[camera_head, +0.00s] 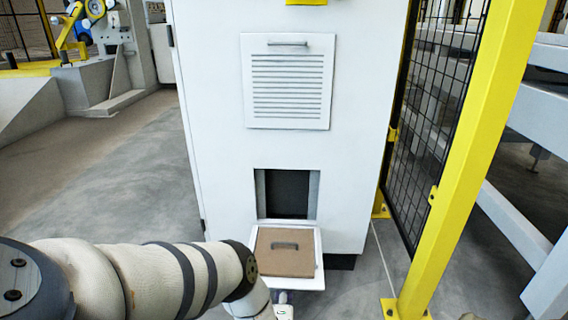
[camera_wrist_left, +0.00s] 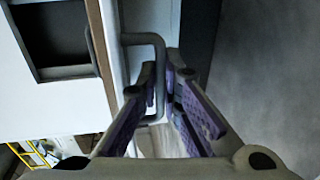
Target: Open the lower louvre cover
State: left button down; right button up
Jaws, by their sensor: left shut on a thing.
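The lower louvre cover (camera_head: 316,272) is swung down and out from the white cabinet. Its brown inner face (camera_head: 286,266) with a small grey handle points up, and the dark opening (camera_head: 287,193) above it is uncovered. My left gripper (camera_head: 284,312) is mostly hidden below the cover's front edge. In the left wrist view my left gripper (camera_wrist_left: 163,88) is shut on the cover's outer grey handle (camera_wrist_left: 143,39), which lies between the two fingers. The cover's edge (camera_wrist_left: 113,45) shows beside it. My right gripper is in neither view.
The closed upper louvre cover (camera_head: 288,82) is above the opening on the cabinet (camera_head: 220,150). A yellow post (camera_head: 470,150) and black mesh fence (camera_head: 428,110) stand close on the right. Grey floor (camera_head: 110,190) is free on the left.

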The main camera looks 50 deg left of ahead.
pick_arm(q)
jog(key=shift+s+a+f, duration=0.1)
jog(key=shift+a+f, duration=0.05)
jog(key=shift+f, duration=0.05)
jog(key=c, duration=1.8)
grip_release()
jog(key=shift+f, duration=0.15)
jog(key=shift+o, duration=0.2)
jog(key=v, duration=1.2)
jog(key=shift+r, duration=0.2)
